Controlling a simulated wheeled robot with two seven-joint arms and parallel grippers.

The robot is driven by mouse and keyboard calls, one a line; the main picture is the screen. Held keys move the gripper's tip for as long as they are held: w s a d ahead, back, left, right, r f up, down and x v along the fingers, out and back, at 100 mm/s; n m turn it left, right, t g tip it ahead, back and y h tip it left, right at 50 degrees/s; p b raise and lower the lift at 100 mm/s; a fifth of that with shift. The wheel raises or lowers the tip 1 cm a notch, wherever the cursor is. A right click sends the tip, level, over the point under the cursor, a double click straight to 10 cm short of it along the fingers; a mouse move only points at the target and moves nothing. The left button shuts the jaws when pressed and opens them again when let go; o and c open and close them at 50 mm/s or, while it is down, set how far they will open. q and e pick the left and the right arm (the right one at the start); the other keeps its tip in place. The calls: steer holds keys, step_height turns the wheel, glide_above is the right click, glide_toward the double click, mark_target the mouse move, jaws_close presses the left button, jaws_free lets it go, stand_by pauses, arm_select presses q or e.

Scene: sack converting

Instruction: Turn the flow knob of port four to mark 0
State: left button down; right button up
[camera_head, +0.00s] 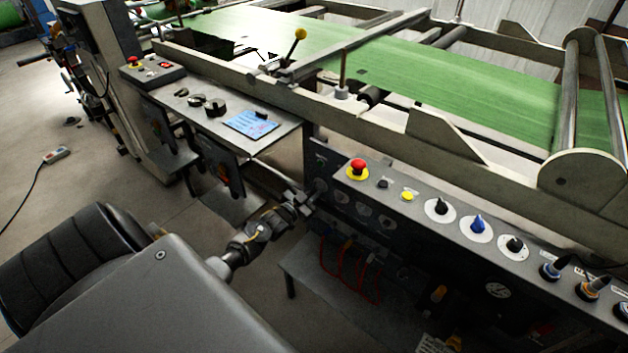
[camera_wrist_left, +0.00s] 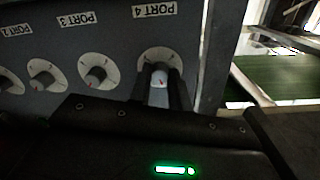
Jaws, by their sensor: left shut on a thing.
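The flow knob of port four (camera_wrist_left: 160,76) sits on a pale round dial under the upside-down label PORT 4 in the left wrist view. A small red mark shows on the knob; the dial's numbers are too small to read. My left gripper (camera_wrist_left: 160,92) is shut on this knob, with one finger on each side. In the head view my left gripper (camera_head: 309,198) reaches the left end of the control panel's front face and largely hides the knob there. My right gripper is not in view.
Other port knobs, including port three's (camera_wrist_left: 95,76), sit in a row beside it. Above them the panel top carries a red emergency button (camera_head: 358,168) and several selector knobs. Red cables (camera_head: 345,270) hang below. A side table (camera_head: 285,122) holds a blue sheet (camera_head: 250,123).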

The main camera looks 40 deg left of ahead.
arm_select(q)
steer(key=n+p, duration=0.1)
steer(key=n, duration=0.4)
steer(key=shift+n, duration=1.6)
steer(key=n+p, duration=0.1)
steer(key=n, duration=0.4)
steer(key=shift+d+n+p, duration=0.1)
steer(key=shift+n+p, duration=0.2)
steer(key=n+p, duration=0.1)
steer(key=n, duration=0.4)
steer(key=shift+n+t, duration=0.3)
steer(key=shift+n, duration=0.4)
steer(key=shift+n+p, duration=0.55)
steer(key=shift+n, duration=1.35)
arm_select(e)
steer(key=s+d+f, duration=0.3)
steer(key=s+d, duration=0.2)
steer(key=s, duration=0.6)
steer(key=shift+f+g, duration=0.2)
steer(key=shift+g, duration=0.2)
arm_select(q)
steer(key=shift+d, duration=0.1)
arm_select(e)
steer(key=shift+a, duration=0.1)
